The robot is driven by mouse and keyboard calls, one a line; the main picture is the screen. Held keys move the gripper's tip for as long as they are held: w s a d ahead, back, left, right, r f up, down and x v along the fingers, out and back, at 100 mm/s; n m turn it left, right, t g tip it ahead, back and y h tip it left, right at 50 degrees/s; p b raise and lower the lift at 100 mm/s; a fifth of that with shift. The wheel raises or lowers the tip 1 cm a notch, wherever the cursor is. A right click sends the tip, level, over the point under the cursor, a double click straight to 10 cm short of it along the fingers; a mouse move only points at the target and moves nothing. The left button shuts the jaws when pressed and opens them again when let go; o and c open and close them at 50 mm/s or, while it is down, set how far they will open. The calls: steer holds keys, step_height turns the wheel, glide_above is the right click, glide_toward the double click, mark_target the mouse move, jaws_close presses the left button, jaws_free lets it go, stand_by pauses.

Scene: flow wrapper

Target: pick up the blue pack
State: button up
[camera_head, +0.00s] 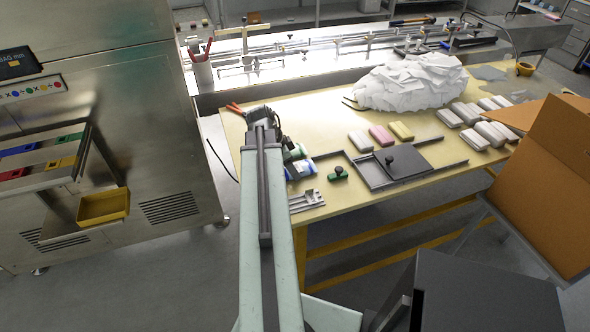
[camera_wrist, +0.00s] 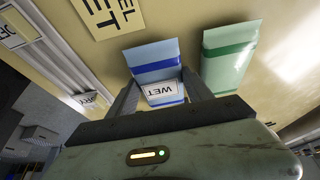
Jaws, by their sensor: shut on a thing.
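The blue pack (camera_wrist: 152,54) lies between the two fingers of my gripper (camera_wrist: 160,85) in the wrist view. It has darker blue bands and a white label reading WET at its near end. My gripper is shut on it, one finger along each side. A green pack (camera_wrist: 230,55) lies just right of the right finger, apart from the blue one. In the head view my arm reaches over the table's left end and hides the fingers. I cannot tell there whether the pack is clear of the table.
A yellow table (camera_head: 350,218) carries a dark tray (camera_head: 405,163), a green-knobbed tool (camera_head: 338,174), a pink pack (camera_head: 381,136) and a white heap (camera_head: 410,82). A steel machine (camera_head: 110,80) stands left. An orange-brown carton (camera_head: 555,145) is at right. A yellow sign (camera_wrist: 108,14) shows in the wrist view.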

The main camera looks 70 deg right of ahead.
step_height(320, 180, up, 10)
steer(key=p, duration=1)
